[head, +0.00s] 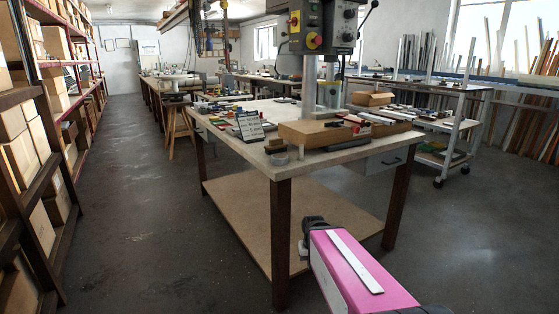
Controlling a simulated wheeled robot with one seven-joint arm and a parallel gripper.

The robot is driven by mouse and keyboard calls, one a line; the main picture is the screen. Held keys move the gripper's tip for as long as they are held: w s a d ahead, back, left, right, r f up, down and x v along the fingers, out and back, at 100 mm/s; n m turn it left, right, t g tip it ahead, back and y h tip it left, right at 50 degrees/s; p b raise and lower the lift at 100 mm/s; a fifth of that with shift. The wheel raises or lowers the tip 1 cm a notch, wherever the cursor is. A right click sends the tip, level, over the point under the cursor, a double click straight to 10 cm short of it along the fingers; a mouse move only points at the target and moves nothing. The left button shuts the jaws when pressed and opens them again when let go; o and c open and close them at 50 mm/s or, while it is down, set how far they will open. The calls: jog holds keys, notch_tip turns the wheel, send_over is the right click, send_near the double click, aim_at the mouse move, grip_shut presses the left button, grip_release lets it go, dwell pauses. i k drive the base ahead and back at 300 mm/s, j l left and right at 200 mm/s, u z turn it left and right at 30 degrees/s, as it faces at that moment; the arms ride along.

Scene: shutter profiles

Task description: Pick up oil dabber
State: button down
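I cannot pick out an oil dabber for sure; the small items on the workbench (240,143) are too small to tell apart. Part of my pink arm with a white strip shows at the lower right, in front of the bench. A black part at its far end may be my gripper (312,232). Its fingers cannot be made out, and I see nothing held. It appears low, in front of the bench's lower shelf and apart from the tabletop.
A drill press (322,40) stands over the bench. Shelves with boxes (22,150) line the left. A white trolley (452,135) stands right. The left aisle floor is clear.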

aim_at(300, 157)
jog(key=i+j+z, duration=0.25)
jog(key=j+z, duration=0.2)
jog(key=j, duration=0.2)
jog(key=i+j+z, duration=0.1)
jog(key=j+z, duration=0.15)
jog(key=j, duration=0.15)
